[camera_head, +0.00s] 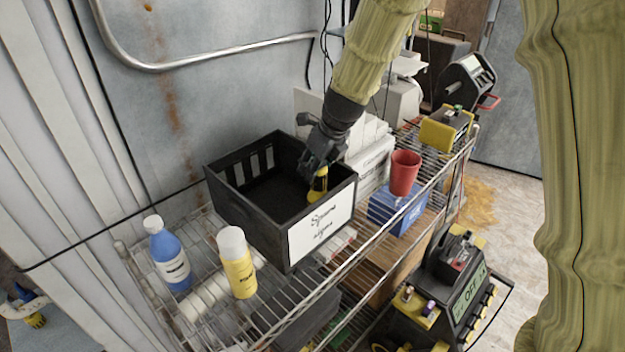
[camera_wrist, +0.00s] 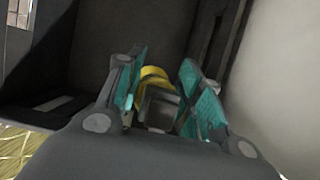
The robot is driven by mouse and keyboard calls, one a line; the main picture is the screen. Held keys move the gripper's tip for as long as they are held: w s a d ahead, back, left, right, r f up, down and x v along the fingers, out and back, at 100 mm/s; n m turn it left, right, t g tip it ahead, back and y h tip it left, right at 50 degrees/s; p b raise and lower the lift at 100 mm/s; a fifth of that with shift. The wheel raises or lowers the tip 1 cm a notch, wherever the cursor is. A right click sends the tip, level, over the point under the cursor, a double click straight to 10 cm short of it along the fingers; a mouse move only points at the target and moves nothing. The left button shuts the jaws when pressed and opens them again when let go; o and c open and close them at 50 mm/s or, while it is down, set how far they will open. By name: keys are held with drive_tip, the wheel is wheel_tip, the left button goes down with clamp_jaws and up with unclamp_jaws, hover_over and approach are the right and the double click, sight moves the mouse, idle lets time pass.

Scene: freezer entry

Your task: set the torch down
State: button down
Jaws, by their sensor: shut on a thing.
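The torch (camera_head: 318,186) is yellow with dark parts and stands roughly upright at the right side of the black crate (camera_head: 243,223). My gripper (camera_head: 318,168) is shut on its upper part, reaching down into the crate from above. In the wrist view my gripper (camera_wrist: 158,95) has its teal pads on either side of the torch (camera_wrist: 155,78), whose yellow body and dark grey end show between them. The crate's dark inside lies around it. Whether the torch touches the crate's floor I cannot tell.
The crate stands on a wire shelf (camera_head: 205,318). A blue bottle (camera_head: 170,258) and a yellow bottle (camera_head: 237,265) stand at its left front. A red cup (camera_head: 404,172) sits on a blue box (camera_head: 394,212) to the right. The crate's left part looks empty.

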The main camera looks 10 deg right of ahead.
drive_tip(key=shift+s+f, duration=0.15)
drive_tip(key=shift+f, duration=0.45)
drive_tip(key=shift+f+p, duration=0.4)
drive_tip(key=shift+f, duration=1.15)
drive_tip(key=c, duration=0.9)
unclamp_jaws()
drive_tip(key=shift+f, duration=0.1)
drive_tip(key=shift+c, duration=0.2)
drive_tip(key=b+v, duration=0.2)
drive_tip(key=v, duration=1)
